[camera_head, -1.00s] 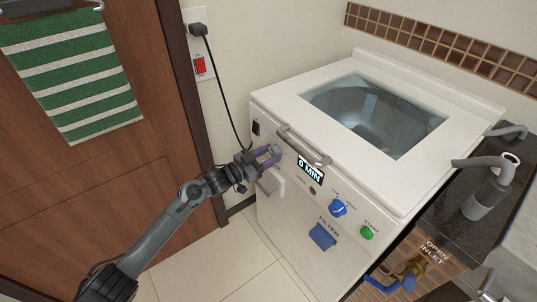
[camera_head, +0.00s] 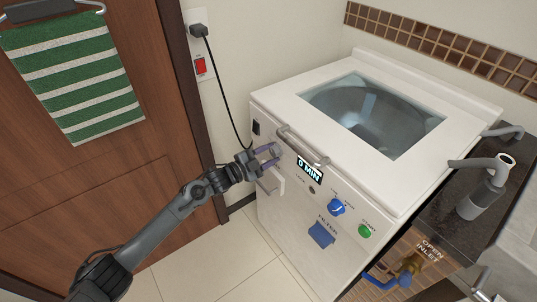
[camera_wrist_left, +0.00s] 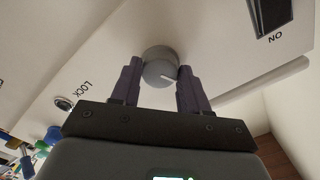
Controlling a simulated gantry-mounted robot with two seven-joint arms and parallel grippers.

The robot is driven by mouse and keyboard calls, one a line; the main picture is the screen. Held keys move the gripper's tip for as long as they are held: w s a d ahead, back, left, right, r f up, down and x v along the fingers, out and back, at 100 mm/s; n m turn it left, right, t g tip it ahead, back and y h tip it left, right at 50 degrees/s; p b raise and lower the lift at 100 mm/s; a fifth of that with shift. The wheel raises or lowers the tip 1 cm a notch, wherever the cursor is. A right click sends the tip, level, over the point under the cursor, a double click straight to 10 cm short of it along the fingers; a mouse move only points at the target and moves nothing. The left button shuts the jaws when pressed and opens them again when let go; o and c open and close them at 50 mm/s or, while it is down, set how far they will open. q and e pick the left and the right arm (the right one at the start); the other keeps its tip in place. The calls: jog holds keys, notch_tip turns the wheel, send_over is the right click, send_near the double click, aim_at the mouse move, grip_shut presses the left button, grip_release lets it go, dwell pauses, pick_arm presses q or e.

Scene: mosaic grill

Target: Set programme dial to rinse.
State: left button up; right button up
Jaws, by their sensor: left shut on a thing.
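The white washing machine (camera_head: 300,220) stands right of centre, with its controls on the sloped front panel. A grey round dial with a white pointer line (camera_wrist_left: 160,67) sits on the panel in the left wrist view. In the head view this dial (camera_head: 276,149) is partly hidden by my fingers. My left gripper (camera_head: 268,157) is shut on the dial, with one purple finger on each side. In the left wrist view the white line points down and right. No programme words, such as rinse, are readable around the dial.
A metal handle (camera_head: 302,146) runs close above the dial, beside the "0 MIN" display (camera_head: 309,170). A blue knob (camera_head: 337,208), green start button (camera_head: 365,231) and blue filter handle (camera_head: 321,235) lie to the right. A black cable (camera_head: 222,85) hangs behind my gripper.

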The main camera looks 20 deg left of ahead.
pick_arm(q)
jog(key=shift+m, duration=0.3)
jog(key=o, duration=1.1)
jog(key=shift+c, duration=0.2)
jog(key=shift+s+a+p, duration=0.3)
jog(key=shift+s+a, duration=0.05)
jog(key=shift+s, duration=0.15)
jog(key=p+v, duration=0.3)
jog(key=v, duration=0.6)
jog(key=shift+s+a, duration=0.15)
jog(key=shift+s, duration=0.15)
